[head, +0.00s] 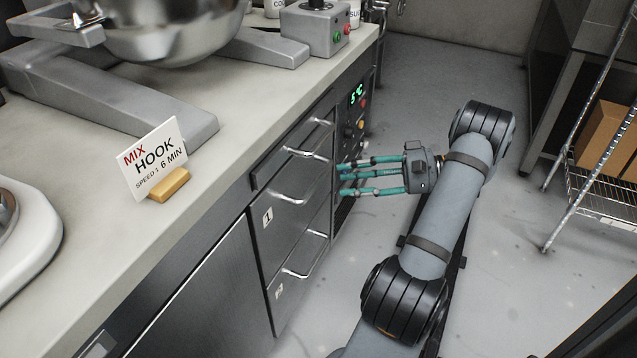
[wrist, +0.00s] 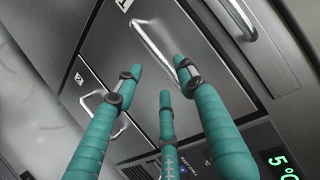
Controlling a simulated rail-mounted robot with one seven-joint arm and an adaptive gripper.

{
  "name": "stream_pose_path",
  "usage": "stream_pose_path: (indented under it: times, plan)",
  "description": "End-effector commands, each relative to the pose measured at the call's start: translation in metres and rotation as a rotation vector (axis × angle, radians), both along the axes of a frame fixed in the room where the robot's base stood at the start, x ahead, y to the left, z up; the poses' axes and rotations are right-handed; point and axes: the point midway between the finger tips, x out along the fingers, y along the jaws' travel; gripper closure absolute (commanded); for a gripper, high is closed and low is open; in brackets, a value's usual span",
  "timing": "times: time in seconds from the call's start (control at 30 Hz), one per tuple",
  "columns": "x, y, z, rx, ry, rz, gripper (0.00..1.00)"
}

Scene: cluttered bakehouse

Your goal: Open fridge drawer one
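Drawer one (head: 298,222) is a dark steel front under the counter, with a white "1" label and a silver bar handle (head: 290,199). It looks shut. My gripper (head: 343,179) has three teal fingers pointing left toward the drawer fronts, a little to the right of drawer one. The fingers are spread and hold nothing. In the wrist view my gripper (wrist: 160,79) shows in front of the steel fronts, its right fingertip overlapping the end of a long bar handle (wrist: 158,45). I cannot tell whether it touches. A labelled drawer with another handle (wrist: 102,103) lies to the left there.
A control panel with a green 5°C display (head: 357,94) is right of the drawers. The counter (head: 225,150) above holds a mixer (head: 175,25) and a sign (head: 153,160). A wire rack (head: 597,180) with a cardboard box stands at right. The floor (head: 500,260) between is clear.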

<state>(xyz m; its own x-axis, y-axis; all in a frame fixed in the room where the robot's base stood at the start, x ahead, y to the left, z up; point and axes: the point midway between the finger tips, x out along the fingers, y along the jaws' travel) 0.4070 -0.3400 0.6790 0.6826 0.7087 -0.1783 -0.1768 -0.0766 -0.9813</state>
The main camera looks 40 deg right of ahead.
Motion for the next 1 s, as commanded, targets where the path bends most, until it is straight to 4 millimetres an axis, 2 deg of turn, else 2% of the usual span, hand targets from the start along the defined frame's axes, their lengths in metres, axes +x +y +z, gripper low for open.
stream_pose_path:
  times: [0.2, 0.43, 0.8, 1.0]
  plan:
    - [0.029, 0.031, -0.01, 0.001, 0.0, 0.003, 0.61]
    - [0.049, 0.051, -0.014, 0.001, 0.002, 0.002, 0.61]
    - [0.053, 0.055, -0.015, 0.0, 0.003, 0.0, 0.61]
    - [0.053, 0.055, -0.014, 0.0, 0.003, 0.0, 0.72]
